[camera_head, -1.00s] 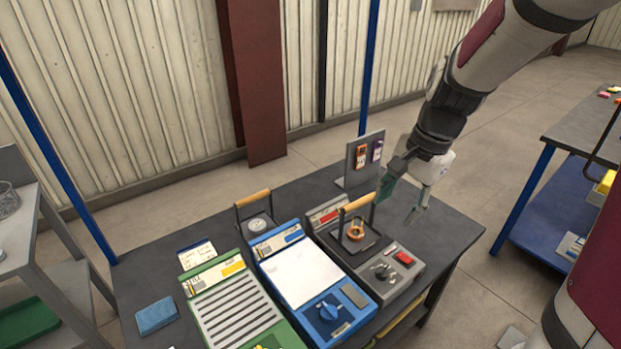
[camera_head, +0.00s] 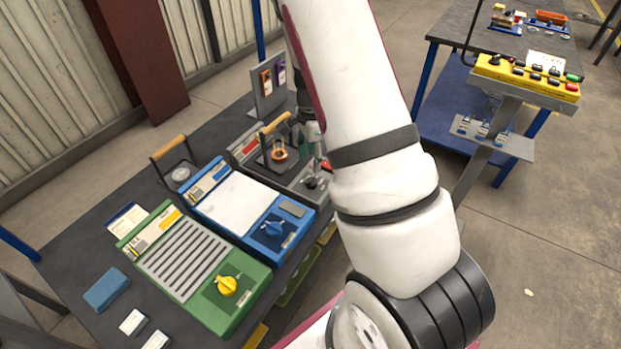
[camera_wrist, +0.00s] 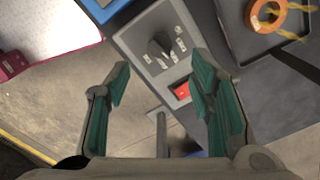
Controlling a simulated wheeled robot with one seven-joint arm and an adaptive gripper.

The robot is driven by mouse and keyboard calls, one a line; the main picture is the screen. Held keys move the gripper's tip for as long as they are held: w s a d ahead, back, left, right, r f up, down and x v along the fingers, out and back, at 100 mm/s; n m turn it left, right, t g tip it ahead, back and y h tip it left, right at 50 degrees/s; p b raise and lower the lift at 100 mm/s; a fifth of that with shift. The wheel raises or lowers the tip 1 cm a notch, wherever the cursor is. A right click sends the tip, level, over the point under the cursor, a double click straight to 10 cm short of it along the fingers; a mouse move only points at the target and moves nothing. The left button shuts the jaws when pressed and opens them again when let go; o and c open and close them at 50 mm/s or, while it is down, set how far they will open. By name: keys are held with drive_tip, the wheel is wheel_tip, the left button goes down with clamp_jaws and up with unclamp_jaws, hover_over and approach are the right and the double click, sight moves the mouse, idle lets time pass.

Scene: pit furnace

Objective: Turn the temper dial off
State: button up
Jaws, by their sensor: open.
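Three units with dials stand on the dark table; I cannot read which label says temper. The grey unit (camera_head: 309,176) has a black dial (camera_wrist: 160,46) with marks around it and a red switch (camera_wrist: 182,91). The blue unit (camera_head: 243,200) has a blue dial (camera_head: 273,229). The green unit (camera_head: 190,262) has a yellow dial (camera_head: 226,286). My gripper (camera_wrist: 161,76) is open and empty, with its two green-padded fingers apart over the grey unit's panel. The black dial lies between and ahead of the fingertips in the wrist view. In the head view my arm hides most of the gripper.
An orange ring (camera_wrist: 281,14) sits on the grey unit's dark top, beside the wooden-handled lid. A stand with tags (camera_head: 268,92) is behind. A blue block (camera_head: 107,290) lies at the table's left. A yellow control box (camera_head: 525,80) stands on the right. Open floor lies right of the table.

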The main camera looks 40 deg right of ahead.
sight(312, 179)
wheel_tip(312, 179, down, 9)
drive_tip(key=shift+r, duration=0.2)
drive_tip(key=shift+c, duration=0.6)
drive_tip(key=c, duration=1)
